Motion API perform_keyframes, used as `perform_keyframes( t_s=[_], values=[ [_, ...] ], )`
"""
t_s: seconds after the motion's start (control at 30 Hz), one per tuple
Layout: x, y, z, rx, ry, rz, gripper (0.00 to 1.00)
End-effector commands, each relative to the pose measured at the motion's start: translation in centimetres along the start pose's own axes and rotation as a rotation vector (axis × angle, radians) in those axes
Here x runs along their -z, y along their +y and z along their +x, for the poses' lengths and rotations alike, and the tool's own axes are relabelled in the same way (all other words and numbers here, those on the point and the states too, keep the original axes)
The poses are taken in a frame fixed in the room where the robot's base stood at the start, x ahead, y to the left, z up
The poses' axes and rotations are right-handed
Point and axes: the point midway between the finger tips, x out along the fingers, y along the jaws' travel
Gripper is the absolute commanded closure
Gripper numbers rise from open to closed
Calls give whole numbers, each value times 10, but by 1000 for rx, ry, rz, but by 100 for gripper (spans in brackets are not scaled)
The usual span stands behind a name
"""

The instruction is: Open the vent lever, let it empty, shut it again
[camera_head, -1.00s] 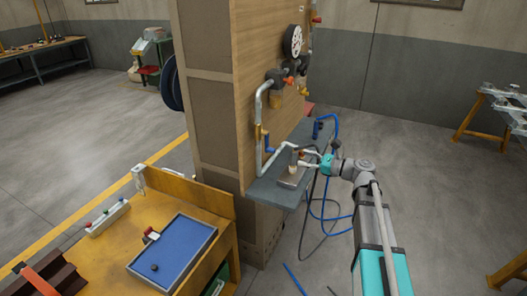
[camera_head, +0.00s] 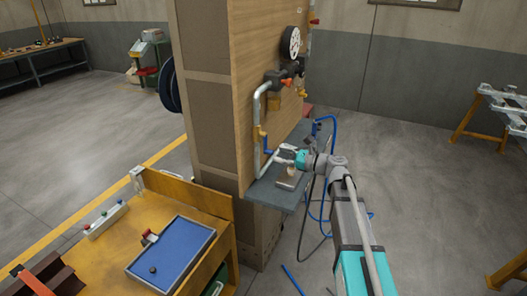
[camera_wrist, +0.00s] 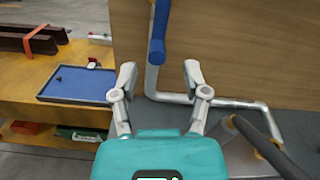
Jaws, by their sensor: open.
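A blue lever (camera_head: 267,151) hangs on the grey pipe at the wooden panel, and I take it as the vent lever. In the wrist view the blue lever (camera_wrist: 158,32) points down from the top edge, its lower end in line with the gap between my fingers. My gripper (camera_head: 281,153) is open just right of the lever in the head view. In the wrist view my gripper (camera_wrist: 160,76) has a finger on each side and nothing held. I cannot tell whether the fingers touch the lever. The valve body is out of the wrist view.
The grey pipe (camera_wrist: 232,103) bends along the panel above a grey shelf (camera_head: 264,193). A round gauge (camera_head: 291,42) and an orange-handled valve (camera_head: 286,83) sit higher up. Blue and dark hoses hang at the shelf's right. A workbench with a blue tray (camera_head: 195,243) stands at lower left.

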Motion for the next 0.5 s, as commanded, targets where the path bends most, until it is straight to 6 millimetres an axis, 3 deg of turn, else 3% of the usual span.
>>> perform_keyframes(
  t_s=[0.2, 0.5],
  values=[
    [0, 0, 34, -2, 0, 0, 41],
    [0, 0, 57, -1, 0, 0, 41]
  ],
)
